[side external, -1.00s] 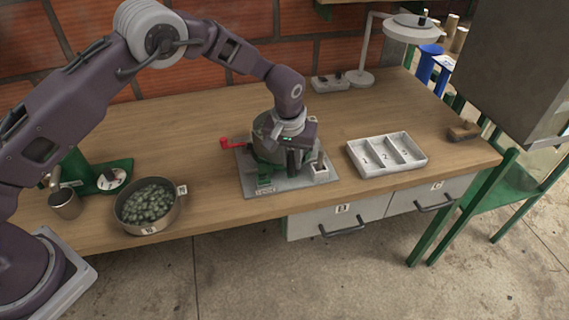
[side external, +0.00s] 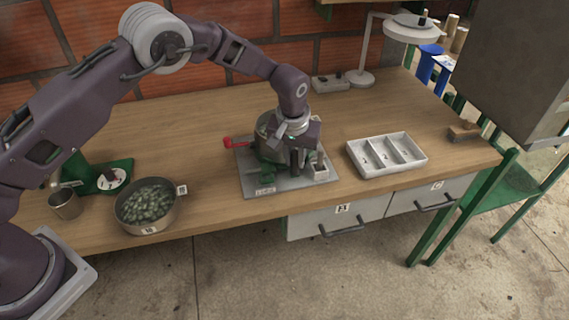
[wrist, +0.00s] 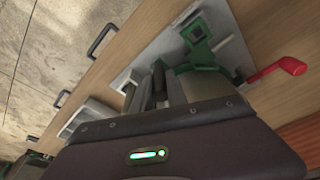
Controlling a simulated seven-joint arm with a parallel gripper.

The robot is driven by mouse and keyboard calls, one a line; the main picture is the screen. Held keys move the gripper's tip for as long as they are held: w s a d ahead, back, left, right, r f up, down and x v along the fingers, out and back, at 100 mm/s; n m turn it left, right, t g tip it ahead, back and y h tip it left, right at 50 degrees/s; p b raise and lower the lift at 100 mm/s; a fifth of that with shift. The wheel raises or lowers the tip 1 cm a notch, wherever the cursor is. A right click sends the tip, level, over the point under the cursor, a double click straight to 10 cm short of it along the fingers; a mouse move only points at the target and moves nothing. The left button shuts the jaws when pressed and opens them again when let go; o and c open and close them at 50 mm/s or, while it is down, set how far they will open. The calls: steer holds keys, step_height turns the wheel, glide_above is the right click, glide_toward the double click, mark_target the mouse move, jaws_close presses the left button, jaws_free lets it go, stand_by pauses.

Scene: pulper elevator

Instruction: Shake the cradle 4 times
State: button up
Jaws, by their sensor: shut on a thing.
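A green and grey machine (side external: 266,150) stands on a light grey base plate (side external: 252,186), with a red handle (side external: 230,142) on its left. I take the cradle to be the part of this machine at my fingers, but its outline is mostly hidden. My gripper (side external: 299,168) points down at the machine's front right, shut on that part. In the wrist view the fingers (wrist: 158,88) are close together beside green machine parts (wrist: 200,48), and the red handle (wrist: 278,72) shows at the right. The grip contact itself is hidden.
A small pale box (side external: 320,171) sits on the plate just right of my fingers. A three-section white tray (side external: 387,154) lies further right. A metal pot of green fruit (side external: 148,207), a metal cup (side external: 65,204) and a green-based scale (side external: 112,180) stand left.

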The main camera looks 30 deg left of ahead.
steer(key=shift+s+a, duration=0.8)
steer(key=shift+a, duration=0.1)
steer(key=shift+w+d, duration=1)
steer(key=shift+s+a, duration=1)
steer(key=shift+w+d, duration=1)
steer(key=shift+w, duration=0.05)
steer(key=shift+s+a, duration=0.45)
steer(key=shift+s, duration=0.05)
steer(key=o, duration=0.7)
steer(key=v, duration=0.3)
steer(key=w+v, duration=0.1)
steer(key=v, duration=0.4)
steer(key=shift+w+a+r, duration=0.2)
steer(key=shift+w+r, duration=0.15)
steer(key=shift+r, duration=0.25)
